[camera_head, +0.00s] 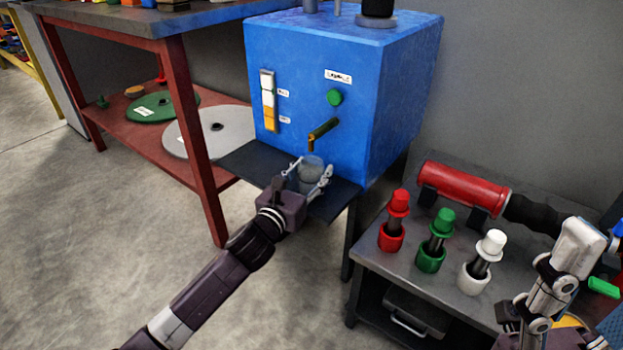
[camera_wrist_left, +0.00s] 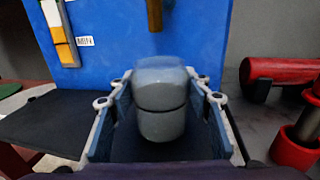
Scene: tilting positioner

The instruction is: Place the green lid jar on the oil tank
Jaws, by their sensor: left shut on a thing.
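My left gripper (camera_head: 308,178) is shut on a grey, partly see-through jar (camera_head: 311,168). The jar is upright, just below the brass spout (camera_head: 323,129) on the front of the blue oil tank (camera_head: 300,75). It is over the dark shelf (camera_head: 255,163) at the tank's foot; I cannot tell if it touches it. In the left wrist view the jar (camera_wrist_left: 160,104) is between the two fingers, with a dark line around its middle. No green lid shows on it. My right gripper (camera_head: 568,262) is at the lower right, partly cut off; its jaw state is unclear.
A grey side table (camera_head: 370,262) at right holds red (camera_head: 393,222), green (camera_head: 436,240) and white (camera_head: 482,262) capped pieces and a red cylinder (camera_head: 462,188). A small green object (camera_head: 604,287) is by my right gripper. A red-legged bench (camera_head: 195,130) stands left. Floor at left is clear.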

